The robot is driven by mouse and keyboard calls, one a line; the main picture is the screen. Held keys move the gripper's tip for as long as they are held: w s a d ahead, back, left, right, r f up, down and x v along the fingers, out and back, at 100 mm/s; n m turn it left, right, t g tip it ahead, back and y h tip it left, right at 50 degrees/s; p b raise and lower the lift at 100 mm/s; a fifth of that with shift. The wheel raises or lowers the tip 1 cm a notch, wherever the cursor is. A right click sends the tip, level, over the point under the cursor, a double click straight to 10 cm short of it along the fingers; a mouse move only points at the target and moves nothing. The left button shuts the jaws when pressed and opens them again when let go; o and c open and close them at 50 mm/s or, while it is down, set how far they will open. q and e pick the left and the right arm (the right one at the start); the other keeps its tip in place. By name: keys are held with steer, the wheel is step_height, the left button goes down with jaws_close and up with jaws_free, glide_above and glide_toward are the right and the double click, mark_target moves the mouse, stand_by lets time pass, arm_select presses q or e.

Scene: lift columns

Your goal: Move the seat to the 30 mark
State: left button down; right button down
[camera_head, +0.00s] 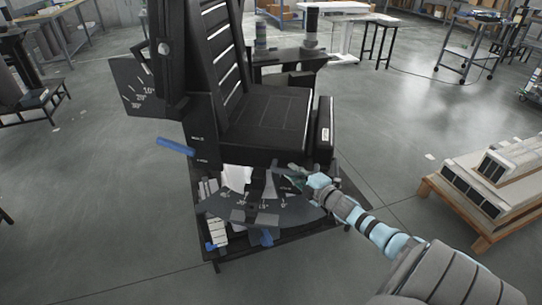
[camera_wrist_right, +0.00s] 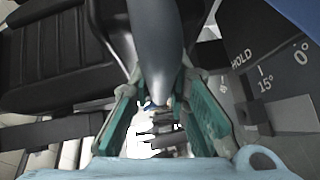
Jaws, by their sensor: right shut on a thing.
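The black seat (camera_head: 270,118) stands mid-view with its tall slatted backrest (camera_head: 216,50) behind. A dark scale plate (camera_head: 136,88) with white marks shows left of the backrest; its numbers are small. Below the seat a dark curved dial plate (camera_head: 250,207) has more small marks. In the right wrist view a plate (camera_wrist_right: 285,65) reads HOLD, 15° and 0°. My right gripper (camera_head: 302,178) is at the seat's lower front right. In the right wrist view its teal fingers (camera_wrist_right: 162,105) are shut around a grey rounded lever (camera_wrist_right: 155,45). My left gripper is out of view.
A blue bar (camera_head: 176,146) sticks out left of the seat. A wooden pallet (camera_head: 470,205) with boxes stands at the right. Tables and a wheeled cart (camera_head: 467,50) are farther back. Open grey floor lies on both sides.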

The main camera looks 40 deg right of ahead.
steer(key=shift+s+d+f, duration=0.1)
steer(key=shift+a, duration=0.25)
steer(key=c, duration=1.5)
jaws_free()
steer(key=shift+w+a, duration=0.1)
steer(key=shift+w, duration=0.1)
steer(key=shift+c, duration=0.2)
steer(key=s+r, duration=0.1)
steer(key=s, duration=0.6)
steer(key=shift+s+a, duration=0.15)
steer(key=shift+a, duration=0.25)
steer(key=shift+r, duration=0.1)
